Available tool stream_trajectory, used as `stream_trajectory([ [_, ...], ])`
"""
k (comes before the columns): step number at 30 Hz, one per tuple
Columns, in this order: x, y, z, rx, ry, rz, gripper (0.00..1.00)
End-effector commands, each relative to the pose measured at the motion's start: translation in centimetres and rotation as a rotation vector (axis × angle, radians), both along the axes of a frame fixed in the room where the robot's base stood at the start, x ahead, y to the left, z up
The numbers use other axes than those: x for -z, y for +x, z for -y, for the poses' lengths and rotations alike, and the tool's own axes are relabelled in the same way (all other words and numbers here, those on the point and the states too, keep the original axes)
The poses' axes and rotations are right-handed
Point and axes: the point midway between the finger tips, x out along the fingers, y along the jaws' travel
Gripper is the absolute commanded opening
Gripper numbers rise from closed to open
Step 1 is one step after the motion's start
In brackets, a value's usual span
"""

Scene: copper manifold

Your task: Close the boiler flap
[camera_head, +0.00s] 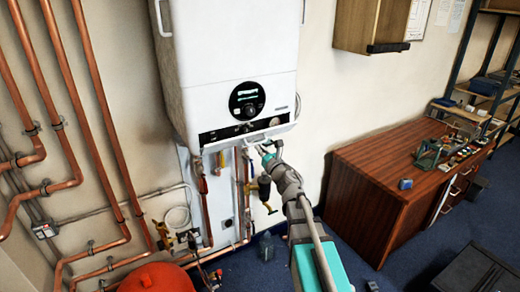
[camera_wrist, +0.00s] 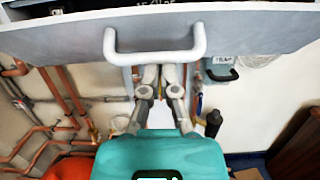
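The white boiler (camera_head: 240,60) hangs on the wall, with a round black dial on its front. Its flap (camera_head: 255,135) at the bottom edge is open, tilted outward below the dark control strip. In the wrist view the flap (camera_wrist: 250,40) spans the top as a grey panel with a white U-shaped handle (camera_wrist: 155,55). My gripper (camera_head: 264,149) is just below and in front of the flap. In the wrist view my gripper (camera_wrist: 160,72) has its fingers close together, just under the handle, holding nothing. Whether the fingertips touch the flap cannot be told.
Copper pipes (camera_head: 75,120) run along the left wall, and more pipes and valves hang below the boiler. A red rounded vessel (camera_head: 157,278) stands at the lower left. A wooden desk (camera_head: 375,165) stands at the right, under a wall cabinet (camera_head: 365,25). Blue floor lies between.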

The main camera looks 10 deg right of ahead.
Motion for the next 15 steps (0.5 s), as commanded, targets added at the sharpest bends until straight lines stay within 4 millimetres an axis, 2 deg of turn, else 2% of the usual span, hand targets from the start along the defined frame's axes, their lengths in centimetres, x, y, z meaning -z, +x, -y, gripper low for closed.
stream_trajectory([
  [1, -0.9, 0.1, 0.0, 0.000, 0.000, 0.000, 0.00],
  [15, -4.1, 1.6, -0.6, -0.001, 0.002, 0.000, 0.00],
])
